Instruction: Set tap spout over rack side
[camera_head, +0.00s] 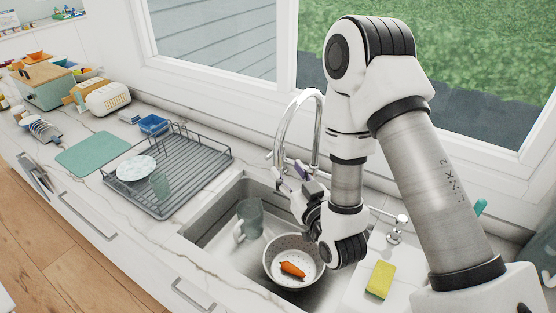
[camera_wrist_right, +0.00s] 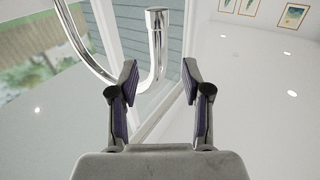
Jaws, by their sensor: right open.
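The chrome tap (camera_head: 284,128) arches at the back of the sink (camera_head: 205,232), beside the window. Its lower part is partly hidden by my right gripper. My right gripper (camera_head: 290,177) is open at the tap, its purple-lined fingers near the lower part of the arch. In the right wrist view, the spout (camera_wrist_right: 157,45) shows in the gap beyond the open fingers (camera_wrist_right: 160,78), its open end at the top of the picture. I cannot tell whether a finger touches it. The dish rack (camera_head: 205,175) stands left of the sink, holding a plate and a glass. My left gripper is not in view.
In the sink are a colander (camera_head: 272,272) with a carrot (camera_head: 292,269) and a glass mug (camera_head: 250,215). A yellow sponge (camera_head: 380,279) lies right of the sink. A green mat (camera_head: 92,153), blue container (camera_head: 153,125) and toaster (camera_head: 108,98) stand farther left.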

